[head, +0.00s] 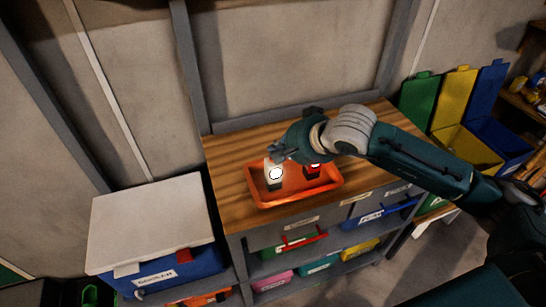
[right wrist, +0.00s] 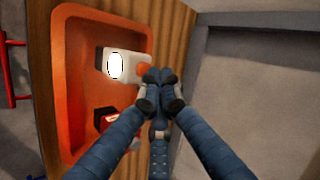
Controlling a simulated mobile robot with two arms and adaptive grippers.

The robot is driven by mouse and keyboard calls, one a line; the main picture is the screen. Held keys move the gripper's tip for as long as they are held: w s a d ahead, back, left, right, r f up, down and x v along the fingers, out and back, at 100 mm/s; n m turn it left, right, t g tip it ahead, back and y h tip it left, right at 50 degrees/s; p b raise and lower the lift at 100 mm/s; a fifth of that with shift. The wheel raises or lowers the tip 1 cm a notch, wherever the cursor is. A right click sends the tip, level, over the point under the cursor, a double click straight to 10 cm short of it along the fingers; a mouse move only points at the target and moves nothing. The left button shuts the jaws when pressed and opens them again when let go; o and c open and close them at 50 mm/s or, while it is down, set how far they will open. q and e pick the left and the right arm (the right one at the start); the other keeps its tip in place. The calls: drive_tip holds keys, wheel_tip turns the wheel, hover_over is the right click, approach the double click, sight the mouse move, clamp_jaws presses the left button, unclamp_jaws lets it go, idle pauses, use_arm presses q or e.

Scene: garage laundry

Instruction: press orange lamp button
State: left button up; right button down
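A white lamp (right wrist: 122,64) with a round glowing face stands in an orange tray; it also shows in the head view (head: 274,172). Its orange button (right wrist: 144,70) is on the end facing my fingers in the right wrist view. My right gripper (right wrist: 160,74) is shut and empty, with its fingertips together right at the orange button. I cannot tell whether they touch it. In the head view, the right gripper (head: 279,152) is above the lamp at the tray's back edge and hides the button. My left gripper is not in view.
The orange tray (head: 262,201) sits on a wooden-topped workbench (head: 228,160). A red lamp-like object (head: 312,172) stands beside the white lamp in the tray. A cooler (head: 150,220) is at left, coloured bins (head: 465,110) at right. A wall is behind the bench.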

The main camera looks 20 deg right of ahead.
drive_tip(key=shift+f+b, duration=0.3)
drive_tip(key=shift+b, duration=0.05)
drive_tip(key=shift+r, duration=0.95)
wheel_tip(320, 180, up, 6)
drive_tip(key=shift+p, duration=1.1)
